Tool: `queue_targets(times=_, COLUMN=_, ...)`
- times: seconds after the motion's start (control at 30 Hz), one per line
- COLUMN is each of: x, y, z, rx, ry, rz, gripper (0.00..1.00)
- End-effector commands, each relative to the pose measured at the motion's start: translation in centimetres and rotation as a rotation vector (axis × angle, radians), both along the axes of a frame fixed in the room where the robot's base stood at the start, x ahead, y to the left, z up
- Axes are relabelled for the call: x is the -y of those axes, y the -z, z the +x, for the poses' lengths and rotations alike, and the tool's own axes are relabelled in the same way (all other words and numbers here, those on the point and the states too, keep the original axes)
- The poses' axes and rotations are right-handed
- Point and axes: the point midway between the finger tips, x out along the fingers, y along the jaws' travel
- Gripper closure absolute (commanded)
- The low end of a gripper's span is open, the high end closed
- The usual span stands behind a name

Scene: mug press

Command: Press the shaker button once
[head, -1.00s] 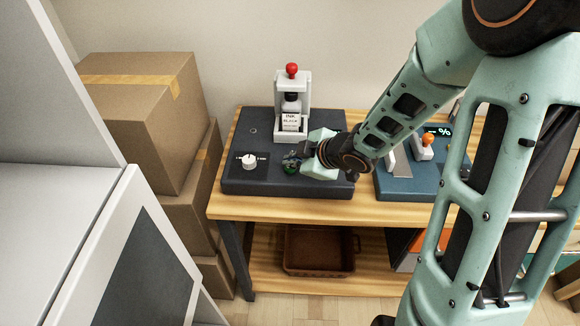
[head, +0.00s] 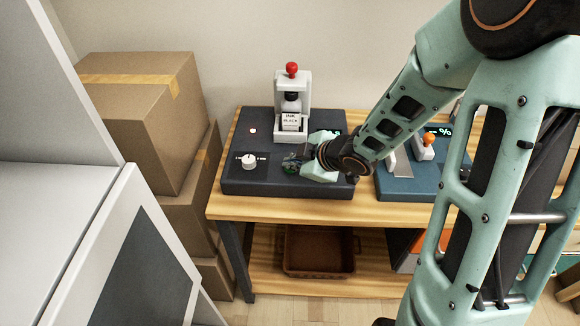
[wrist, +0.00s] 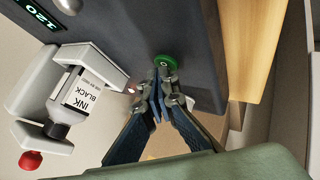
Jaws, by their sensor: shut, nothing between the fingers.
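The shaker is a dark flat unit (head: 232,184) on the wooden table, with a white dial (head: 249,162) at its front left. A green round button (wrist: 166,61) shows in the wrist view just beyond my fingertips; in the head view my gripper mostly covers it. My gripper (head: 291,162) is shut and empty, its tips at the button; whether they touch it I cannot tell. The fingers also show in the wrist view (wrist: 160,84). A small lamp (head: 253,131) on the unit glows. A white holder (head: 305,78) with an ink bottle (head: 291,106) and red knob stands on the unit.
A blue unit (head: 398,188) with an orange-topped lever (head: 427,143) stands to the right, partly behind my arm. Cardboard boxes (head: 150,120) are stacked on the left. A brown tray (head: 318,270) sits on the lower shelf.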

Motion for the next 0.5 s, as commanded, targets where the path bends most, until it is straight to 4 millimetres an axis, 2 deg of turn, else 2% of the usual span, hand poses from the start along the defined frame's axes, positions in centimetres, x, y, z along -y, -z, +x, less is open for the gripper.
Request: queue_targets(times=0.5, x=0.0, y=-1.8, z=0.0, rx=-0.001, ry=0.0, rz=-0.001, gripper=1.0)
